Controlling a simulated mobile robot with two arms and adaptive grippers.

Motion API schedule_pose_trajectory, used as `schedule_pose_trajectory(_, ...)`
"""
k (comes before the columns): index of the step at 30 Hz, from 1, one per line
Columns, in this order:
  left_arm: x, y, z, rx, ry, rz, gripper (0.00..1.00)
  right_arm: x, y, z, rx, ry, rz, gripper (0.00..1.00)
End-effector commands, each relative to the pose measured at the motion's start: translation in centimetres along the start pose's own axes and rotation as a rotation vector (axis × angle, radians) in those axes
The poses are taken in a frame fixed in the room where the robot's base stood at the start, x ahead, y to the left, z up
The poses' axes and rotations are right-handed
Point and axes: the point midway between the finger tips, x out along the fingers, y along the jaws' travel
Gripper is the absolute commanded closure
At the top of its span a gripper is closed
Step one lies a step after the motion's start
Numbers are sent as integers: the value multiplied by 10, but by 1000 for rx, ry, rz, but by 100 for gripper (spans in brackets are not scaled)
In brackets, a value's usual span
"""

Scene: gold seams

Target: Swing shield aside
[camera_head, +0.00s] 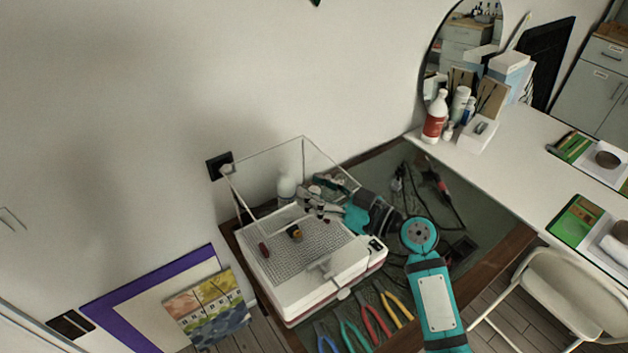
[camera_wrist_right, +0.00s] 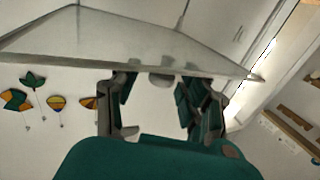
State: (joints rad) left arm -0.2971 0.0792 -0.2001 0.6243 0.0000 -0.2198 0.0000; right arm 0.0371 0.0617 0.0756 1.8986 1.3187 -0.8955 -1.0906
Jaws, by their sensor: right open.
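The clear shield (camera_head: 268,160) stands over the back of a white bench machine (camera_head: 308,290) with a grid bed. In the right wrist view the shield (camera_wrist_right: 130,42) spans the top as a see-through panel with a pale edge. A small grey tab (camera_wrist_right: 162,77) sits at that edge. My right gripper (camera_head: 322,197) is beside the shield's right side in the head view. Its fingers (camera_wrist_right: 160,105) are open, one on either side of the tab in the wrist view, with gaps. I cannot tell if they touch the panel. My left gripper is out of view.
Small dark red and yellow pieces lie on the grid bed (camera_head: 315,243). Several coloured pliers (camera_head: 375,322) lie at the bench front. A white bottle (camera_head: 287,190) stands behind the machine. Cords and a red-handled tool (camera_head: 437,182) lie right of my arm.

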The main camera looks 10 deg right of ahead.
Motion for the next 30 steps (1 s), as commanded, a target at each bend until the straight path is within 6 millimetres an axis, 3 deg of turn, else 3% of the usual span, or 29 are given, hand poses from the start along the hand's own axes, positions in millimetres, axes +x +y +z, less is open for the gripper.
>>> schedule_pose_trajectory(11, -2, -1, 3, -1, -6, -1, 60, 6, 0, 1, 0, 0, 0, 55)
schedule_pose_trajectory(21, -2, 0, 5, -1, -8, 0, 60, 6, 0, 1, 0, 0, 0, 100)
schedule_pose_trajectory(30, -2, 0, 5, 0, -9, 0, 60, 5, 0, 1, 0, -1, 1, 100)
